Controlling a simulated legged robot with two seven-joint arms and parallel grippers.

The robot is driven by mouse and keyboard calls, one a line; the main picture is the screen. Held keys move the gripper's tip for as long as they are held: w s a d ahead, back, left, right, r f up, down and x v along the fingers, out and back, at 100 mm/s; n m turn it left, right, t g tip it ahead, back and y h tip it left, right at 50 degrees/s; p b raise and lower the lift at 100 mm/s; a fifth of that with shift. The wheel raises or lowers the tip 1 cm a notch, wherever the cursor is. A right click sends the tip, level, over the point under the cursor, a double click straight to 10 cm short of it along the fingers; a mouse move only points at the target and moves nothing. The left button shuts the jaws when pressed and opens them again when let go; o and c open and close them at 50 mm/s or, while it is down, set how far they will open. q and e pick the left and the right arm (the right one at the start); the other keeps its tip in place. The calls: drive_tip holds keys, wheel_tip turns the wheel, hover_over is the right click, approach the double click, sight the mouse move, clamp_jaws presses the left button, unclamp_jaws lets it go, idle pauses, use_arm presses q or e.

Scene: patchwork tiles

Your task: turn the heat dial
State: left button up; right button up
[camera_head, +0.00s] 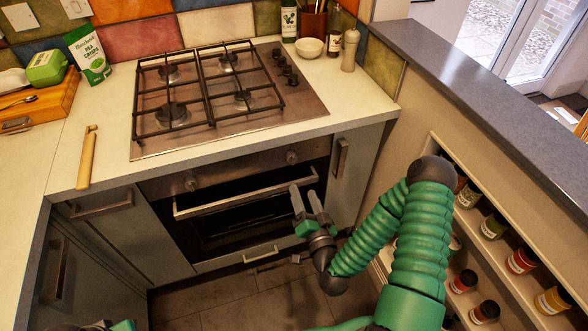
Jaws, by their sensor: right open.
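The oven (222,222) is set under the counter. Its metal front panel carries two round dials, a left one (194,184) and a right one (292,157); I cannot tell which is the heat dial. My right gripper (304,190) is open and empty, its grey fingers pointing up, near the right end of the oven's bar handle (245,193). In the picture it is below the right dial and apart from it. Only a small green and grey part of my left gripper (104,325) shows at the bottom left edge; its fingers are not clear.
The hob (215,95) with black grates and its own knobs (285,68) is above the oven. A wooden-handled tool (87,158) lies on the left counter. A shelf with several jars (492,227) and a grey ledge (470,85) bound the right. Floor (220,300) is clear below the oven.

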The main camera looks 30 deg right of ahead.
sight(293, 163)
drive_tip(key=x, duration=1.2)
drive_tip(key=shift+d+r, duration=0.1)
clamp_jaws()
